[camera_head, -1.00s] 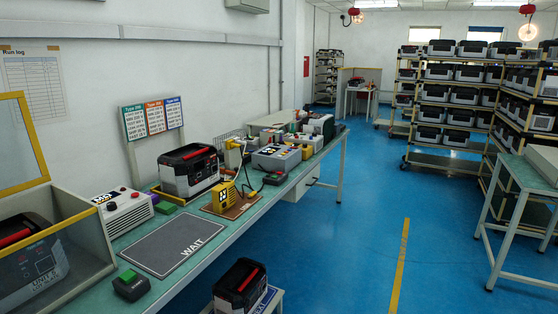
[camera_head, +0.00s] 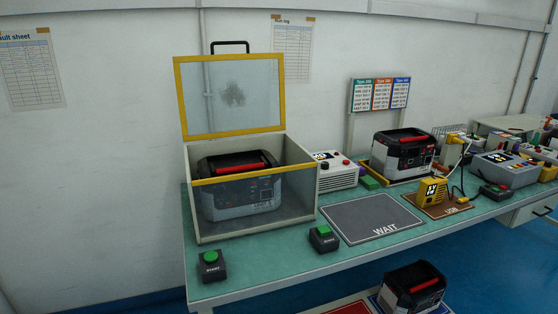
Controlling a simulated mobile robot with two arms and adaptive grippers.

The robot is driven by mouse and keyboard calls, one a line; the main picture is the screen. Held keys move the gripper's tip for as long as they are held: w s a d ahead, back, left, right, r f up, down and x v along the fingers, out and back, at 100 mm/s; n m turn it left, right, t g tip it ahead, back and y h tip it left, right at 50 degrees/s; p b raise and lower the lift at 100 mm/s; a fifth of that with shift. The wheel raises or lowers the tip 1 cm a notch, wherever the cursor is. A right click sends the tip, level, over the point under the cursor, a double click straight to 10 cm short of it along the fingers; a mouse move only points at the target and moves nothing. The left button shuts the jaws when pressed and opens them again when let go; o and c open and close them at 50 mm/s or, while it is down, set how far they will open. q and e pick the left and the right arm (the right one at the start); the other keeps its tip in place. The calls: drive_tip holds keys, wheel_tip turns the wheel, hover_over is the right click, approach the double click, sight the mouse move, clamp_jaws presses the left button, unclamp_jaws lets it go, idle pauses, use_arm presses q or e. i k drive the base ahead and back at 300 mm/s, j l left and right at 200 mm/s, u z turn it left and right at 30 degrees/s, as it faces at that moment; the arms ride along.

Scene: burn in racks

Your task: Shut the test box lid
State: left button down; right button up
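The test box (camera_head: 190,200) stands at the left end of the green bench in the head view. Its lid (camera_head: 181,100), a clear panel in a yellow frame with a black handle (camera_head: 230,44) on top, stands upright and open at the box's back edge. A black and grey power unit with a red grip (camera_head: 240,197) sits inside the box, partly seen through the clear front wall. Neither of my grippers is in view.
Two black boxes with green buttons (camera_head: 211,266) (camera_head: 323,238) stand in front of the test box. A grey WAIT mat (camera_head: 370,217) lies bare to its right. A white control box (camera_head: 337,172) stands close beside it. Another power unit (camera_head: 412,290) sits low before the bench.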

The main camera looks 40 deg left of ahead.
sight(230, 93)
drive_tip(key=u, duration=0.4)
drive_tip(key=j+u, duration=0.1)
drive_tip(key=u, duration=0.7)
drive_tip(key=i+j+u, duration=0.1)
drive_tip(key=u, duration=0.3)
